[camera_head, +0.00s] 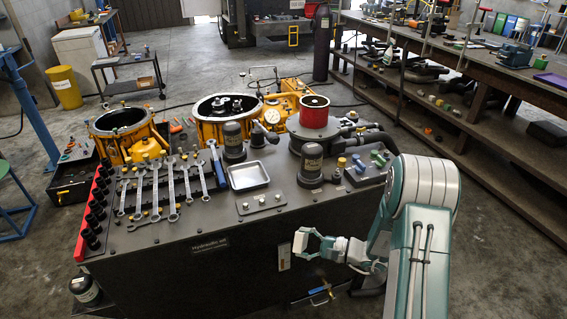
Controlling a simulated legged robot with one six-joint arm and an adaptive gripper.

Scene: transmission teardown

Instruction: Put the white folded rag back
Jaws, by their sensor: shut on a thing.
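My gripper (305,244) is in front of the dark front face of the hydraulic set cabinet, below its top edge. It is shut on a small white piece, which looks like the white folded rag (299,241). The rag shows only as a small pale patch at the fingertips, and the fingers hide part of it. No other white rag can be made out on the cabinet top.
The cabinet top (222,218) holds a row of wrenches (172,190), a shallow metal tray (248,175), dark canisters (311,163) and a red-topped cylinder (314,113). Yellow housings (120,135) stand behind. A long workbench (480,65) runs along the right.

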